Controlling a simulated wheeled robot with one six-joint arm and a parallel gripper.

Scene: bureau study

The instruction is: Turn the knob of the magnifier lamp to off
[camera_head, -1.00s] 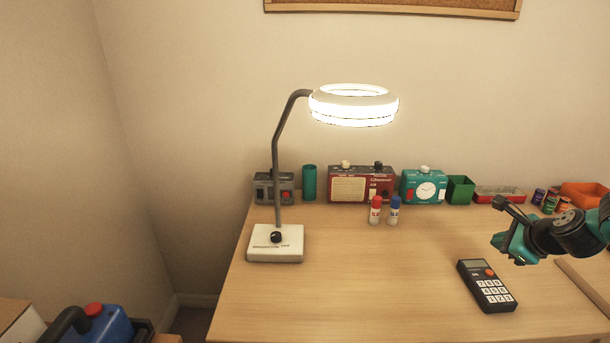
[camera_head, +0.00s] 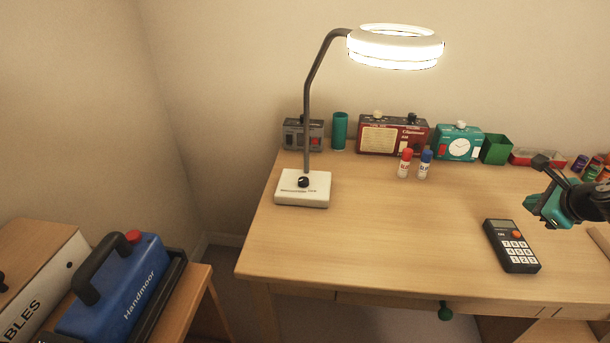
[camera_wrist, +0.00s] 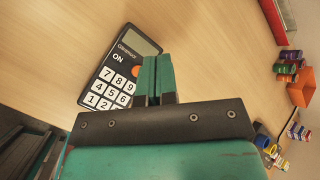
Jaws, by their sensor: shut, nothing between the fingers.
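The magnifier lamp (camera_head: 308,110) stands at the left of the desk in the head view, with a white base, a grey bent stem and a glowing ring head (camera_head: 395,50). Its black knob (camera_head: 303,182) sits on top of the white base (camera_head: 312,198). My gripper (camera_head: 535,207) is at the right of the head view, above the desk and well apart from the lamp. In the wrist view its teal fingers (camera_wrist: 157,78) are together with nothing between them. The lamp is not in the wrist view.
A black calculator (camera_head: 512,246) lies on the desk near my gripper. A red radio (camera_head: 392,136), a teal clock (camera_head: 458,143), a green cup (camera_head: 340,131) and two glue sticks (camera_head: 405,164) stand behind. The desk's middle is clear.

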